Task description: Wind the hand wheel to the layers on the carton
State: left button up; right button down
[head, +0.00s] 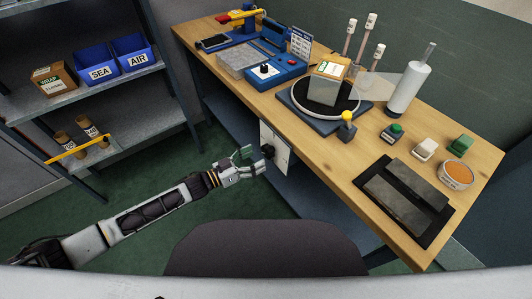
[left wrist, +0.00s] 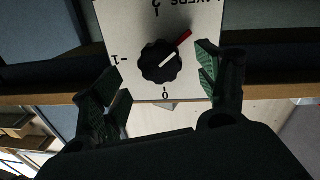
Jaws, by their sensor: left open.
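A black round knob (left wrist: 160,62) sits on a white panel marked LAYERS, with 0, 1 and 2 readable upside down. Its white-and-red pointer slants to the upper right in the left wrist view. In the head view the panel (head: 280,158) hangs at the bench's front edge. My left gripper (head: 250,161) is open in front of it, its fingers on both sides of the knob, with no clear contact.
The wooden bench (head: 365,150) also holds a blue device (head: 275,72), a white cylinder (head: 409,88), small coloured blocks and a dark plate (head: 405,190). A shelf (head: 100,90) with blue bins stands at the left. Green floor lies open between shelf and bench.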

aim_at(265, 153)
pick_arm(q)
jog(key=x, duration=0.3)
jog(key=shift+w+d, duration=0.15)
jog(key=shift+d, duration=0.2)
jog(key=shift+x, duration=0.75)
pick_arm(e)
jog(key=shift+w+a, duration=0.15)
jog(key=shift+a, duration=0.25)
pick_arm(q)
jog(key=c, duration=1)
jog(key=shift+c, duration=0.2)
pick_arm(e)
jog(key=shift+w+d+r, duration=0.15)
jog(key=shift+w+r, duration=0.05)
jog(key=shift+w, duration=0.35)
